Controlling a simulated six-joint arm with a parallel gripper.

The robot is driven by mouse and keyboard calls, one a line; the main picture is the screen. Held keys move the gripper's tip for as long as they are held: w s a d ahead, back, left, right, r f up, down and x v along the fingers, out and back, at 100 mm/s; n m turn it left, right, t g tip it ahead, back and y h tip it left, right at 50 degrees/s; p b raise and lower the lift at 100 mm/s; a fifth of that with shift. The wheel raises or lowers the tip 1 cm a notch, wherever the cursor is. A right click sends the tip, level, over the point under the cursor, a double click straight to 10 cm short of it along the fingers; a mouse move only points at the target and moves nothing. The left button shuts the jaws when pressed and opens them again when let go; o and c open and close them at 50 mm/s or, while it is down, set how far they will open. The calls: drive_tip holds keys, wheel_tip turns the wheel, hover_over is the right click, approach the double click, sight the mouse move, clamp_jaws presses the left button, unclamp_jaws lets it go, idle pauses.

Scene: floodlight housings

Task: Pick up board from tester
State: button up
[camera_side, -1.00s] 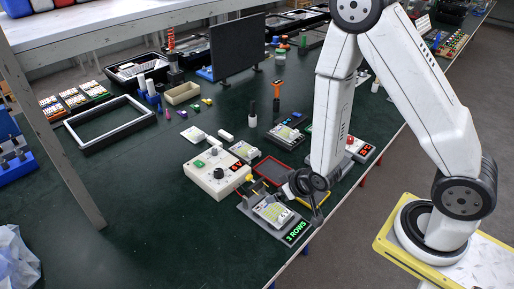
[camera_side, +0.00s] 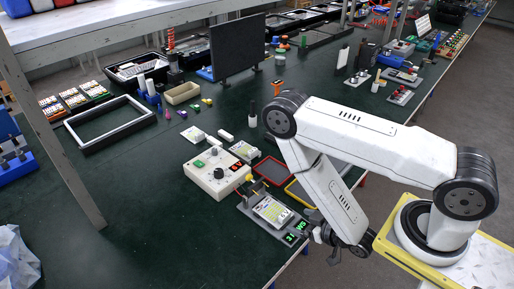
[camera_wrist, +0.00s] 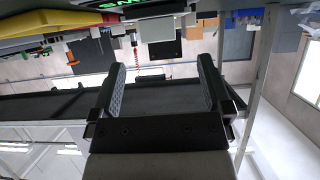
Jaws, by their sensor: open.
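The board (camera_side: 272,210), pale with a yellowish tint, lies on the grey tester (camera_side: 250,208) near the front edge of the green table. Green lit characters (camera_side: 294,231) show at the tester's near end; I cannot read them surely. My gripper (camera_side: 334,257) is to the right of the tester, apart from the board, near the table's front edge. In the wrist view my gripper (camera_wrist: 165,78) has its two dark fingers wide apart with nothing between them. The wrist view does not show the board clearly.
A beige power box (camera_side: 214,173) with a red display stands left behind the tester, with a yellow plug between. A red-rimmed tray (camera_side: 272,170) and a yellow-rimmed tray (camera_side: 298,194) lie behind it. Another board (camera_side: 243,151) lies farther back.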

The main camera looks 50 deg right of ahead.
sight(287, 217)
drive_tip(key=shift+s+t, duration=0.3)
drive_tip(key=shift+s, duration=0.35)
drive_tip(key=shift+w, duration=0.1)
drive_tip(key=shift+x, duration=1.25)
drive_tip(key=shift+x, duration=2.6)
drive_tip(key=shift+d+f, duration=0.1)
clamp_jaws()
